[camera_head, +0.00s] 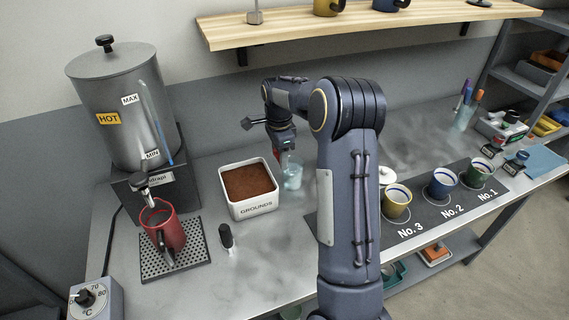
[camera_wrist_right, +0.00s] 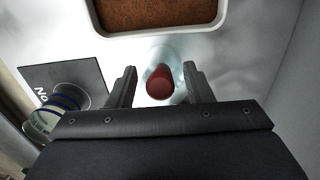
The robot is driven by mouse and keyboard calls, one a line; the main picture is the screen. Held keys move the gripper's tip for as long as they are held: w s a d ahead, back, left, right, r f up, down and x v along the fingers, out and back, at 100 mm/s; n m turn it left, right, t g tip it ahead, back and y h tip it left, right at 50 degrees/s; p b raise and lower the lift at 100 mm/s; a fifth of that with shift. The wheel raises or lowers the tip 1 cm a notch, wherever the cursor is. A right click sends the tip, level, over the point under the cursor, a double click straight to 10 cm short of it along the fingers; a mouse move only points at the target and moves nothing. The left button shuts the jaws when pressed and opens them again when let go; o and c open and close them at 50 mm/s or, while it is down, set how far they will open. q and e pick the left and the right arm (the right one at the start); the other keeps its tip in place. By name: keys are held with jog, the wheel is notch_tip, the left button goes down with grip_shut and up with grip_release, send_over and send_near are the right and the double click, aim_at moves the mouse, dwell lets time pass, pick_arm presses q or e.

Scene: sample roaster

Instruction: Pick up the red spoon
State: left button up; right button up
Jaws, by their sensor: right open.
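The red spoon (camera_wrist_right: 160,84) shows end-on in the right wrist view as a rounded red shape between the fingers. It appears to stand in a clear glass (camera_head: 292,174) beside the grounds tray; the arm hides much of it in the head view, where a bit of red shows by the gripper. My right gripper (camera_wrist_right: 159,70) is open, one finger on each side of the spoon, with gaps visible. In the head view the right gripper (camera_head: 283,150) is just above the glass. My left gripper is not in view.
A grounds tray (camera_head: 254,205) stands left of the glass. A red pitcher (camera_head: 170,237) sits under the hot water tank (camera_head: 118,110).

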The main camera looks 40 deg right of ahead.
jog(key=shift+f, duration=0.75)
grip_shut()
